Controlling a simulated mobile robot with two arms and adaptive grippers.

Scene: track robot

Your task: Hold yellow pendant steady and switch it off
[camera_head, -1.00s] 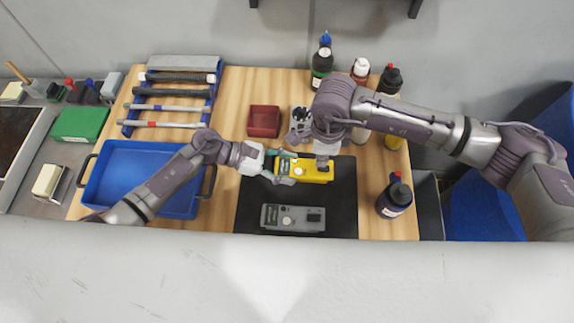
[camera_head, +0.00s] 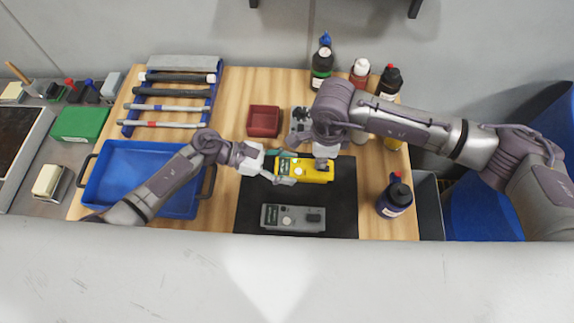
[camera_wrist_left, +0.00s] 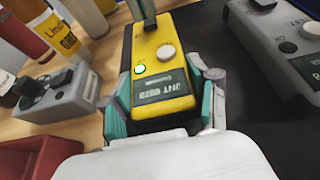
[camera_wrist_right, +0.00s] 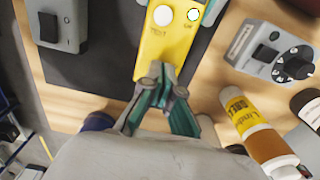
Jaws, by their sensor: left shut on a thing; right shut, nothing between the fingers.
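The yellow pendant (camera_head: 318,172) lies on the black mat in the head view. It has a dark label, a white round button and a lamp that glows green in the left wrist view (camera_wrist_left: 150,50). My left gripper (camera_head: 285,168) is shut on the label end, its fingers along both sides. My right gripper (camera_head: 322,162) is shut and empty, pointing down at the pendant's other end. In the right wrist view the pendant (camera_wrist_right: 172,42) shows the lit green lamp, and the closed right fingertips (camera_wrist_right: 160,76) cover part of that end. Whether they touch it is unclear.
A grey pendant (camera_head: 293,219) lies on the mat (camera_head: 345,200). Another grey box with a knob (camera_wrist_right: 272,55) stands on the wood behind. Bottles (camera_head: 322,62) stand at the back and right (camera_head: 394,197). A red bin (camera_head: 264,121) and blue tray (camera_head: 140,170) are left.

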